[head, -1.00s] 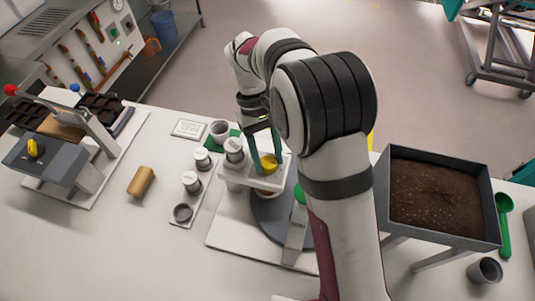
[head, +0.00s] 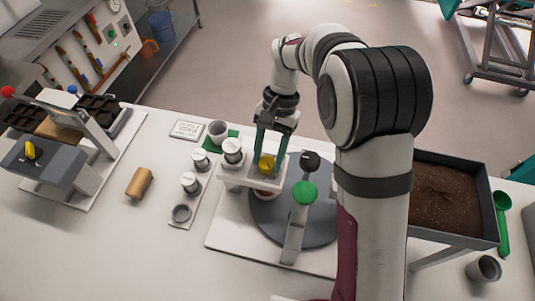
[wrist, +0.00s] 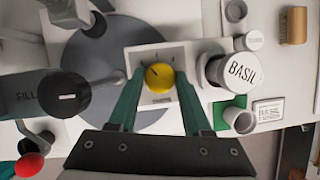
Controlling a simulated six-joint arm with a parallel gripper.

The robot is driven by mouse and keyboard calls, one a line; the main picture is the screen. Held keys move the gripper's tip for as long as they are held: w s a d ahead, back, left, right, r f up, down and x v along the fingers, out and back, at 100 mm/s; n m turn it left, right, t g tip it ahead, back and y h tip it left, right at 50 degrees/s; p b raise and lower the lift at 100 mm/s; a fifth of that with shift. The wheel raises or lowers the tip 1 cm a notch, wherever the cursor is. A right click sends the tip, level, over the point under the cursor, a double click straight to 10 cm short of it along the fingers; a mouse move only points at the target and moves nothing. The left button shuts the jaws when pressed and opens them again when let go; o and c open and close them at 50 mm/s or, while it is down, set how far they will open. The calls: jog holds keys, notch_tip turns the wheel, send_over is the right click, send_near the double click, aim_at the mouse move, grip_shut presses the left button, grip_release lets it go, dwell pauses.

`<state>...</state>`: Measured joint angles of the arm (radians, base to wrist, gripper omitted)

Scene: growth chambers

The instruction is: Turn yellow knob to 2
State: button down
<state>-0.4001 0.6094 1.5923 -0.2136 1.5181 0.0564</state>
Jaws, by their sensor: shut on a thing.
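The yellow knob (head: 266,163) sits on a white dial plate on the white stand, beside the grey disc. In the wrist view the yellow knob (wrist: 159,76) lies between the tips of my two green fingers, with dark tick marks on the plate around it. My gripper (wrist: 159,80) points down at the plate and is shut on this knob; it also shows in the head view (head: 269,160). The numbers on the dial and the knob's setting are too small to read.
A white jar marked BASIL (wrist: 236,72) stands close beside the dial. Another yellow knob (head: 30,150) is on the grey machine at far left.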

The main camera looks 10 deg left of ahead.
jog(key=m+y, duration=0.1)
jog(key=m, duration=0.2)
jog(key=m+t+y, duration=0.1)
jog(key=m, duration=0.2)
jog(key=shift+d, duration=0.15)
jog(key=shift+m, duration=0.3)
dwell(0.4)
jog(key=shift+c, duration=1.7)
grip_release()
jog(key=shift+r, duration=0.1)
jog(key=v, duration=1.5)
jog(key=shift+d+r, duration=0.25)
jog(key=shift+r, duration=0.05)
jog(key=shift+s, duration=0.1)
